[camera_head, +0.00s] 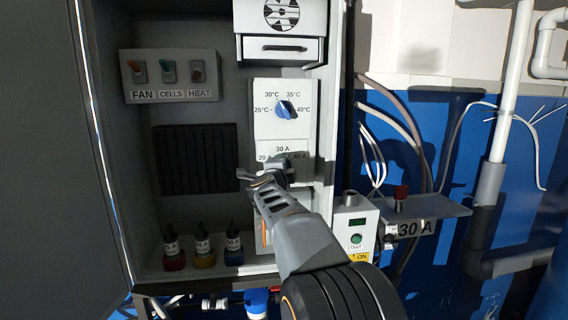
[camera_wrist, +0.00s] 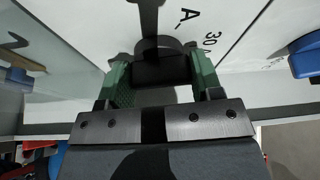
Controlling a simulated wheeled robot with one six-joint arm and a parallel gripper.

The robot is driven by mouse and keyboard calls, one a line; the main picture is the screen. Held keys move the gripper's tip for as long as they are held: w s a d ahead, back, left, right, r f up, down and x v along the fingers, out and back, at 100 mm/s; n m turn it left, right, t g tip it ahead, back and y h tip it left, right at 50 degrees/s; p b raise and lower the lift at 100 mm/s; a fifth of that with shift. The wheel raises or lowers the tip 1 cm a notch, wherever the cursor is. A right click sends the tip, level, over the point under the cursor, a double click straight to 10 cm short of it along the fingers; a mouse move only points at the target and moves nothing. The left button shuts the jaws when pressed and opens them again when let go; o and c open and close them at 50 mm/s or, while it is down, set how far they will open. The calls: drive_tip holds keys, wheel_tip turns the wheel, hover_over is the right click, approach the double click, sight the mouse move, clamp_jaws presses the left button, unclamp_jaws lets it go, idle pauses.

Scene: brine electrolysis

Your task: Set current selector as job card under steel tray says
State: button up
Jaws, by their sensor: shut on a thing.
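The current selector (camera_head: 297,150) is a pale plate in the open cabinet, marked 20, 30 A and 40 A. My gripper (camera_head: 266,178) reaches it from below right and hides most of its knob. I cannot tell clearly which mark the knob points to. A grey steel tray (camera_head: 440,206) stands out at the right. A card reading 30 A (camera_head: 412,229) shows below its front edge.
A blue temperature dial (camera_head: 286,109) sits just above the selector. Three toggle switches (camera_head: 168,72) are at upper left. Several small bottles (camera_head: 203,243) stand on the cabinet floor. The open door (camera_head: 50,160) bounds the left.

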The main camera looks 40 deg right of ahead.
drive_tip(key=shift+m+p, duration=0.4)
drive_tip(key=shift+m, duration=0.2)
drive_tip(key=o, duration=0.9)
drive_tip(key=b+v, duration=0.1)
drive_tip(key=v, duration=0.6)
drive_tip(key=b+v, duration=0.2)
drive_tip(key=v, duration=0.5)
drive_tip(key=shift+r, duration=0.2)
